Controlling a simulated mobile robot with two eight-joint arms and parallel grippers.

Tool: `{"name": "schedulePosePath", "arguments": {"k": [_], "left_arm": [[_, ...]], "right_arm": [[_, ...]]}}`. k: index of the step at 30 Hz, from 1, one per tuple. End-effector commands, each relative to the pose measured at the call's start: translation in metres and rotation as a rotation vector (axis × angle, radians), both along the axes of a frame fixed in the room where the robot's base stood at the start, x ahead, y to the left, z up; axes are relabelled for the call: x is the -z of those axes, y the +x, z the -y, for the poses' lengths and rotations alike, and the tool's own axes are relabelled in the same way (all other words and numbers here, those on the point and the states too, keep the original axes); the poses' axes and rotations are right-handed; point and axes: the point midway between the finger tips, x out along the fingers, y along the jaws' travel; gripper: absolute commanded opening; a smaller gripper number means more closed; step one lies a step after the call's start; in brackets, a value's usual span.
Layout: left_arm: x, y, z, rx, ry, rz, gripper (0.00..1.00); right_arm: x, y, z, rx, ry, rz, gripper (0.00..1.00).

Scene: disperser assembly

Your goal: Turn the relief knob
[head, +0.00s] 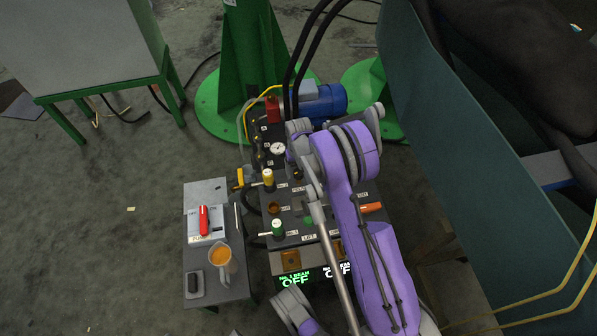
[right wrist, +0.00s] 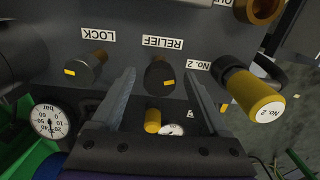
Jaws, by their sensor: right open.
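The relief knob (right wrist: 160,76) is a dark round knob with a small yellow mark, under the RELIEF label on the dark panel (right wrist: 140,15) in the right wrist view. My right gripper (right wrist: 159,88) is open, with one finger on each side of the knob. A gap shows between the knob and each finger, so I see no contact. My left gripper is not in view.
In the right wrist view, the LOCK knob (right wrist: 87,68) is left of the fingers and the yellow No. 2 handle (right wrist: 252,92) is close on the right. A pressure gauge (right wrist: 52,120) is lower left. A side table with a jug (head: 222,262) stands left of the panel.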

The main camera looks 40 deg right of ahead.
Motion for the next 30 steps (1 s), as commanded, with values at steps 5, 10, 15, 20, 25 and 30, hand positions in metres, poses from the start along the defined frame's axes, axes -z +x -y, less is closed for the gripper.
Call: {"name": "schedulePosePath", "arguments": {"k": [5, 10, 15, 20, 25, 30], "left_arm": [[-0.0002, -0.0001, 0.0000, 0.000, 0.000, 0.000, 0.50], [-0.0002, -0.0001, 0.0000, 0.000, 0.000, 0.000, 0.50], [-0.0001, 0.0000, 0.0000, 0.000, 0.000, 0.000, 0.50], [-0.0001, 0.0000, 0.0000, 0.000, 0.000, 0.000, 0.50], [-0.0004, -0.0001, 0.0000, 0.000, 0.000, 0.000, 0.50], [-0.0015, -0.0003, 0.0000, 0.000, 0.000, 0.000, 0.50]], "right_arm": [[-0.0002, 0.0000, 0.0000, 0.000, 0.000, 0.000, 0.78], [-0.0003, 0.0000, 0.0000, 0.000, 0.000, 0.000, 0.49], [-0.0004, 0.0000, 0.0000, 0.000, 0.000, 0.000, 0.18], [-0.0004, 0.0001, 0.0000, 0.000, 0.000, 0.000, 0.00], [-0.0005, 0.0001, 0.0000, -0.010, 0.000, 0.000, 0.00], [-0.0005, 0.0000, 0.0002, -0.058, 0.000, 0.000, 0.00]]}}
